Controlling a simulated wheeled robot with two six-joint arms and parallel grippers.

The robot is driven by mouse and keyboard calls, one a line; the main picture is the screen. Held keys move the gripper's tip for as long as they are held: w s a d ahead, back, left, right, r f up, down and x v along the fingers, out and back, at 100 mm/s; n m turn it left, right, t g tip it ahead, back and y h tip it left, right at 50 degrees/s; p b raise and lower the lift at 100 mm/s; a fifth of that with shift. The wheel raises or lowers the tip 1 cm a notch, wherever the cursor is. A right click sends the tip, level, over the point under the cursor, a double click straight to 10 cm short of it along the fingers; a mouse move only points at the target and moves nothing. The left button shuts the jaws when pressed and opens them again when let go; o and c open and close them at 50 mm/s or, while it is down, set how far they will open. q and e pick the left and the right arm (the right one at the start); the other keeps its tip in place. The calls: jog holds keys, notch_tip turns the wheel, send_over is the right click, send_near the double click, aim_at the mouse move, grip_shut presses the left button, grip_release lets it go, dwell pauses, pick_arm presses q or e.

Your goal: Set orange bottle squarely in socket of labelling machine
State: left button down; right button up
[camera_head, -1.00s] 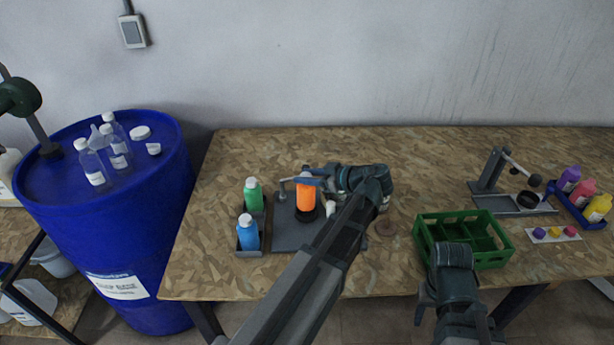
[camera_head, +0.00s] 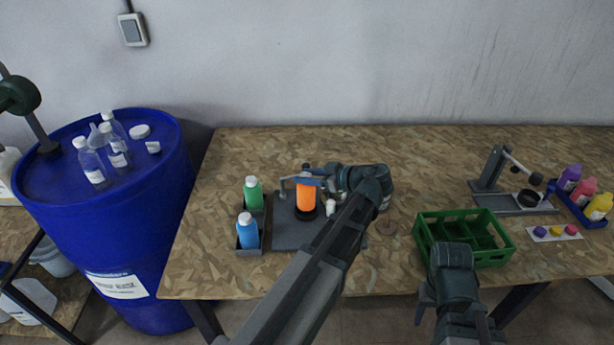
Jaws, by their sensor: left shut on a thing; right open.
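The orange bottle (camera_head: 305,198) stands about upright at the labelling machine (camera_head: 290,236), a grey plate with a dark round socket (camera_head: 306,213). The bottle's lower end is at the socket; I cannot tell whether it is fully seated. My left gripper (camera_head: 311,182) is shut on the orange bottle near its top, reaching in from the right side of it. The gripper and machine arm hide the bottle's cap. My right gripper (camera_head: 426,305) is open and empty, low in front of the green crate.
A green bottle (camera_head: 253,194) and a blue bottle (camera_head: 247,232) stand in a grey rack left of the machine. A green crate (camera_head: 490,261) is to the right. Another device (camera_head: 515,205) and purple, pink and yellow bottles (camera_head: 598,207) stand far right. A blue drum (camera_head: 150,220) is left.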

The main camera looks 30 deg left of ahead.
pick_arm(q)
jog(key=shift+f+b, duration=0.7)
dwell(1.0)
jog(key=shift+f+b, duration=0.45)
jog(key=shift+c, duration=1.8)
grip_release()
jog(key=shift+d, duration=0.1)
jog(key=p+v, duration=0.5)
jog(key=v, duration=0.8)
jog(key=shift+d+r, duration=0.25)
jog(key=shift+d, duration=0.05)
